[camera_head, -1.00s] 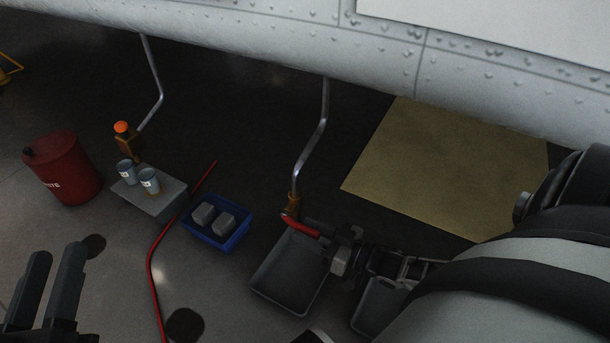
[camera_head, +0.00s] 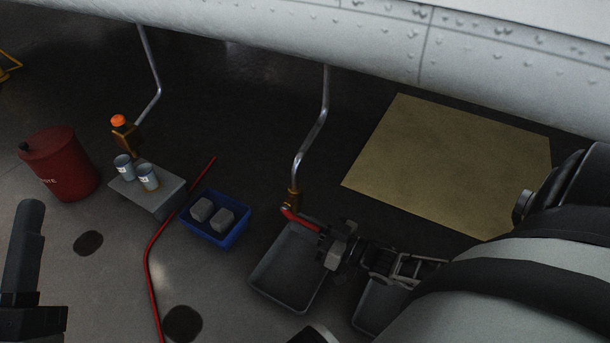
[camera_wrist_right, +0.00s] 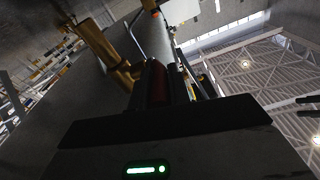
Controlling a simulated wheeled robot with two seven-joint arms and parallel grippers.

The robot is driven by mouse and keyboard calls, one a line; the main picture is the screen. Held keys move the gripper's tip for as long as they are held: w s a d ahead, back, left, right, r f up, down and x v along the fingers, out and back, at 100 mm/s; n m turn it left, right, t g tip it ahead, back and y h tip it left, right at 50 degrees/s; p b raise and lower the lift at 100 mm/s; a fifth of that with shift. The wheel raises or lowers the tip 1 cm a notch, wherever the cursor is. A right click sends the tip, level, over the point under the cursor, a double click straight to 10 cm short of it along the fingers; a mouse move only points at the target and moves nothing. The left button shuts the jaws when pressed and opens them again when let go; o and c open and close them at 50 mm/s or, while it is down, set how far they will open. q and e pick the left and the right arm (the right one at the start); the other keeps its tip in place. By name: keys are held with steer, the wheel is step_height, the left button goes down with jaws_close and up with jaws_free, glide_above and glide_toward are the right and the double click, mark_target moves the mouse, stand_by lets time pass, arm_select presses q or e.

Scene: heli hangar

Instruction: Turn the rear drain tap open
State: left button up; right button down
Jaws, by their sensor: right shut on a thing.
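A brass drain tap (camera_head: 293,198) sits at the lower end of a bent metal pipe (camera_head: 311,135) under the fuselage. Its red lever (camera_head: 295,215) points down and to the right. My right gripper (camera_head: 325,240) is shut on the outer part of this lever. In the right wrist view the red lever (camera_wrist_right: 157,82) lies between the fingers, with the brass tap body (camera_wrist_right: 105,45) beyond it.
A grey tray (camera_head: 265,282) lies beneath the held lever. A blue bin (camera_head: 222,240) with grey blocks, a grey box (camera_head: 165,199) bearing two cups, a red hose (camera_head: 152,270) and a red drum (camera_head: 60,165) stand leftward. A tan mat (camera_head: 450,165) lies at right.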

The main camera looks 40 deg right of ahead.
steer(key=shift+w+f+t+y+b, duration=0.2)
steer(key=shift+f+t+y+b, duration=0.1)
steer(key=shift+f+t+b, duration=0.5)
steer(key=shift+t+p, duration=0.35)
steer(key=shift+t, duration=0.15)
arm_select(q)
steer(key=shift+s+d+r+m+h, duration=0.1)
steer(key=shift+s+r+m+h, duration=0.2)
steer(key=shift+r+m+h, duration=0.35)
steer(key=shift+s+a+r+m+h, duration=0.1)
steer(key=shift+s+r+m+h, duration=0.25)
steer(key=shift+m+h, duration=0.6)
steer(key=shift+s+d+r+m+h, duration=0.1)
steer(key=shift+s+r+m+h, duration=0.1)
steer(key=shift+r+m+h, duration=0.6)
arm_select(e)
steer(key=shift+w+a+f+t+y, duration=0.15)
steer(key=shift+f+t+y, duration=0.15)
steer(key=shift+t+y, duration=0.35)
arm_select(q)
steer(key=shift+f+y, duration=0.25)
steer(key=shift+y, duration=0.05)
arm_select(e)
steer(key=c, duration=1.3)
jaws_free()
